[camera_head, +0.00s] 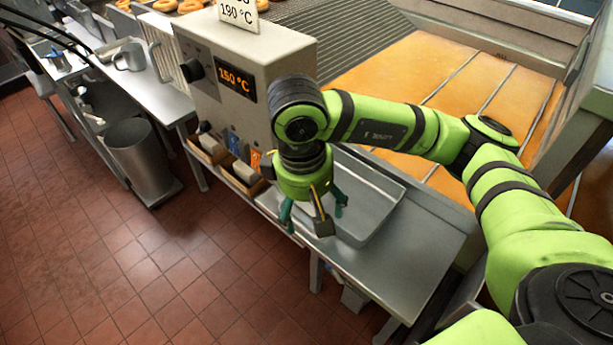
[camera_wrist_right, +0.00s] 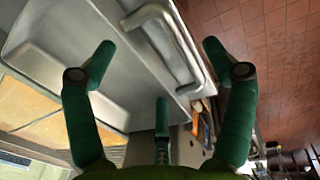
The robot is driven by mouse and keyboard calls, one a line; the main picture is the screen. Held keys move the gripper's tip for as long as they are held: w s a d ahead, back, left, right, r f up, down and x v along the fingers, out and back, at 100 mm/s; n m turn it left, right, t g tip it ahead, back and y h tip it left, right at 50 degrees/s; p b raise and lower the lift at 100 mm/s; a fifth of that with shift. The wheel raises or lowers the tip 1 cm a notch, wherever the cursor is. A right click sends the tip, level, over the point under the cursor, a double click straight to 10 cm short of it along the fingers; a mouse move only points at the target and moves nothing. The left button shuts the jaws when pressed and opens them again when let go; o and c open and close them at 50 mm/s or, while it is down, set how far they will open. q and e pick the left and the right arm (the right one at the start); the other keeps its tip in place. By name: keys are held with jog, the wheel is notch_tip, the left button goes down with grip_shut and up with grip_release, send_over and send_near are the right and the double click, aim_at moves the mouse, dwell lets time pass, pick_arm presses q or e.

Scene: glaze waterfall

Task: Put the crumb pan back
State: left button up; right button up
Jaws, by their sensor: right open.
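The crumb pan (camera_head: 368,178) is a shallow grey metal tray lying on a steel counter (camera_head: 425,245) beside the control box, its near left part hidden behind my right gripper. In the right wrist view the crumb pan (camera_wrist_right: 50,65) fills the upper left, and a bar handle (camera_wrist_right: 182,45) shows along its edge. My right gripper (camera_head: 315,215) points down over the pan's near left edge. Its fingers are spread open and empty in the right wrist view (camera_wrist_right: 158,62), with the handle beyond and between them; I cannot tell whether they touch. My left gripper is not in view.
A control box (camera_head: 290,55) with an orange 150 °C display (camera_head: 236,82) stands behind my right gripper. Small bins (camera_head: 240,180) line its foot. Orange glaze (camera_head: 400,75) lies behind the counter. A metal bin (camera_head: 143,160) stands at left; the tiled floor (camera_head: 150,270) is clear.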

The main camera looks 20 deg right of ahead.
notch_tip(320, 180, up, 10)
jog(key=a, duration=0.1)
jog(key=shift+s+b, duration=0.25)
jog(key=shift+b, duration=0.2)
jog(key=shift+f, duration=0.1)
